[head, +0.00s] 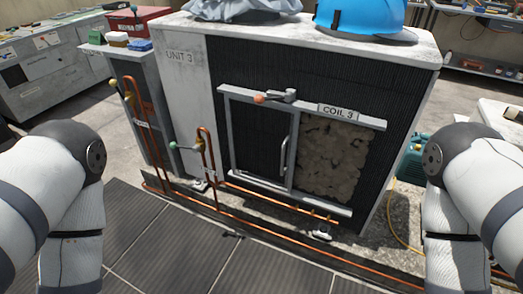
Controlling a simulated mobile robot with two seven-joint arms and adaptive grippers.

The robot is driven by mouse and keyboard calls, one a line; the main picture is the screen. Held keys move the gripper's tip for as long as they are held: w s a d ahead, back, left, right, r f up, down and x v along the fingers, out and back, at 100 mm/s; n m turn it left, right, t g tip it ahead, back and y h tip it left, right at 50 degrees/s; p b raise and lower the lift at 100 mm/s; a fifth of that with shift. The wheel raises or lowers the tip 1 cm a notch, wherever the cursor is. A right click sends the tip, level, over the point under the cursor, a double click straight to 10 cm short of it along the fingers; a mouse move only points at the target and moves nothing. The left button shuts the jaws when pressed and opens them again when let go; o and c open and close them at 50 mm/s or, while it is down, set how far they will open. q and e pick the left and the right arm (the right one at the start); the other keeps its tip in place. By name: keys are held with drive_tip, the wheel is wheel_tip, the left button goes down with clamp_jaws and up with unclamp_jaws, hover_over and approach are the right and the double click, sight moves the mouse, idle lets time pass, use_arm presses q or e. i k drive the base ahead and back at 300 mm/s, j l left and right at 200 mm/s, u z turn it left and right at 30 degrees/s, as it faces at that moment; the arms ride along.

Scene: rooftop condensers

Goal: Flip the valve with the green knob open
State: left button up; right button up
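The green knob (173,145) is a small ball on the end of a thin lever. The lever sticks out leftward from the upright copper pipe loop (205,150) in front of the condenser unit, roughly crosswise to the pipe. The valve body is too small to make out clearly. My two arms show at the left and right edges, bent downward, well apart from the valve. Neither gripper is in view.
Another valve with a yellow knob (113,83) stands farther left. An orange-knobbed handle (259,98) sits on the coil panel frame. Low copper pipes (270,237) run along the unit's foot. A blue hard hat (362,17) lies on top. Dark floor mats (170,255) in front look clear.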

sight(173, 145)
drive_tip(key=i+j, duration=0.25)
drive_tip(key=i+j+z, duration=0.1)
drive_tip(key=i+j, duration=0.15)
drive_tip(key=j, duration=0.25)
drive_tip(key=i+j, duration=0.25)
drive_tip(key=j, duration=0.15)
